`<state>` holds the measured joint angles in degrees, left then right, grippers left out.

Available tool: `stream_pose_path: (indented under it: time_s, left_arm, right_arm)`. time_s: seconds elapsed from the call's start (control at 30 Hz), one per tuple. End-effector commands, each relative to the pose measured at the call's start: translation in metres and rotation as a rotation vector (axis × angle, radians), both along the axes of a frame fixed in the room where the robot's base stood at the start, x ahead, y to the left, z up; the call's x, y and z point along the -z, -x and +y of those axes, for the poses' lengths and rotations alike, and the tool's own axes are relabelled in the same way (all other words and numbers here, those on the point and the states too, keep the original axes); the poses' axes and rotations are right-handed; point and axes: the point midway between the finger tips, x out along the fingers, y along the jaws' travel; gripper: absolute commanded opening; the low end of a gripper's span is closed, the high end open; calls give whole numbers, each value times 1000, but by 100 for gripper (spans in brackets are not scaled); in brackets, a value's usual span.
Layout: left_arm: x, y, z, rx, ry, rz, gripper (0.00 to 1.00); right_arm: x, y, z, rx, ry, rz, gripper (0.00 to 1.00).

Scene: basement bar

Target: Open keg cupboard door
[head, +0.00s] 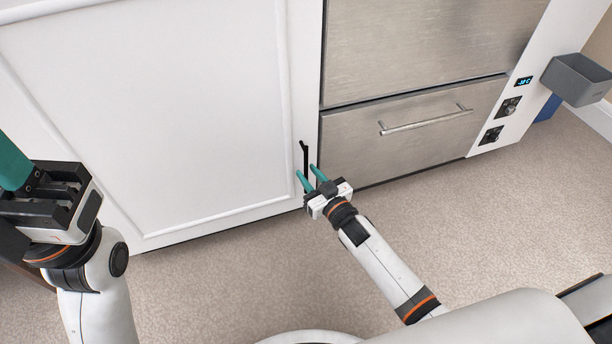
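The white cupboard door (165,100) fills the left and middle of the head view and looks shut. Its slim black upright handle (304,152) is at the door's lower right edge. My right gripper (306,171) is at the handle's lower part, its two teal fingers apart. The handle appears between the fingers, with gaps showing; I cannot tell whether either finger touches it. My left gripper (14,165) is at the left edge of the view, well away from the handle. Its fingers are partly cut off by the frame, so its opening cannot be judged.
Steel drawers (400,135) with a bar handle (425,121) stand directly right of the door. Further right are a white control panel (507,108) with knobs and a grey bin (577,80) sticking out. The speckled floor (220,275) before the door is clear.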

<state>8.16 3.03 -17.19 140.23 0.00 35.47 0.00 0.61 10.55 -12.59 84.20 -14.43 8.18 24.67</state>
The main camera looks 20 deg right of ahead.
Motion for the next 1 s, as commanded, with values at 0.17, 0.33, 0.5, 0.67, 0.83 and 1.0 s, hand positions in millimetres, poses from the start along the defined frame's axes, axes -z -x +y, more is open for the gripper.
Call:
stream_pose_path:
  time_s: [0.17, 0.33, 0.5, 0.67, 0.83, 1.0]
  left_arm:
    - [-2, 2, -1, -1, -2, -24, 36]
    - [-4, 3, -1, -2, -3, -29, 36]
    - [-5, 3, -1, -2, -3, -29, 36]
    - [-5, 3, -1, -2, -3, -29, 36]
    - [-5, 3, -1, -1, -3, -29, 36]
    - [-6, 3, -1, -1, -2, -30, 36]
  right_arm:
    - [1, -16, 4, 0, -2, 1, 30]
    - [0, -20, 6, 0, -2, 1, 30]
    - [0, -19, 6, 0, -2, 1, 30]
    - [0, -19, 5, 0, -1, 1, 4]
    - [0, -19, 5, 0, -1, 1, 0]
    - [0, -17, 5, 2, -2, 1, 0]
